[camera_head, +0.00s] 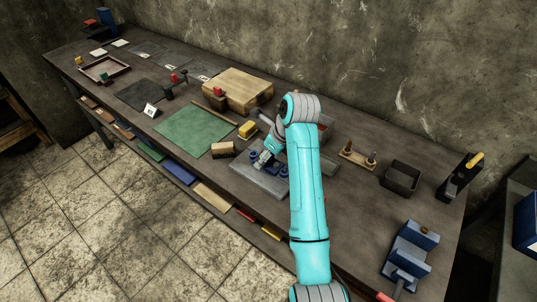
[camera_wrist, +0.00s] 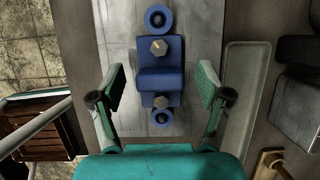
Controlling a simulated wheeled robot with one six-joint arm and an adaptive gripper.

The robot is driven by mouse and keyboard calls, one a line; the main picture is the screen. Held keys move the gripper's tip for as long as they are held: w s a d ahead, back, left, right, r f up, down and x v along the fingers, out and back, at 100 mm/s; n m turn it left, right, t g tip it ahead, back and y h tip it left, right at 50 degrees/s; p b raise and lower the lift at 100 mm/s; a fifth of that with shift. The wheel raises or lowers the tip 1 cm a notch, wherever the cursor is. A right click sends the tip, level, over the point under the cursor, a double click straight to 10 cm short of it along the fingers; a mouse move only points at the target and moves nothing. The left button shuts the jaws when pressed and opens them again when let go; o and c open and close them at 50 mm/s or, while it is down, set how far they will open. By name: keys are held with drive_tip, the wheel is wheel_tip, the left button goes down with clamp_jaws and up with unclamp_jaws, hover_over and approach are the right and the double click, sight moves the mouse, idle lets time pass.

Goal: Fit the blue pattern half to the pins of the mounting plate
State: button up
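The blue pattern half (camera_wrist: 160,82) lies on the grey mounting plate (camera_wrist: 120,25) in the middle of the wrist view. It has a blocky body, two hexagonal heads on top and a round lug at each end. A dark round centre shows in each lug; I cannot tell whether the plate's pins fill them. My gripper (camera_wrist: 160,88) is open, one finger on each side of the pattern half, with gaps between. In the head view the mounting plate (camera_head: 255,178) is on the bench, and my gripper (camera_head: 266,157) partly hides the pattern half (camera_head: 283,171).
A brush-like block (camera_head: 222,150) and a yellow block (camera_head: 248,129) lie to the left of the plate. A green mat (camera_head: 192,131) is farther left. A wooden stand with pegs (camera_head: 357,157), a dark bin (camera_head: 400,178) and a blue vise (camera_head: 408,250) stand to the right.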

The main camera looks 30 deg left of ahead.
sight(276, 164)
drive_tip(key=shift+v, duration=3.75)
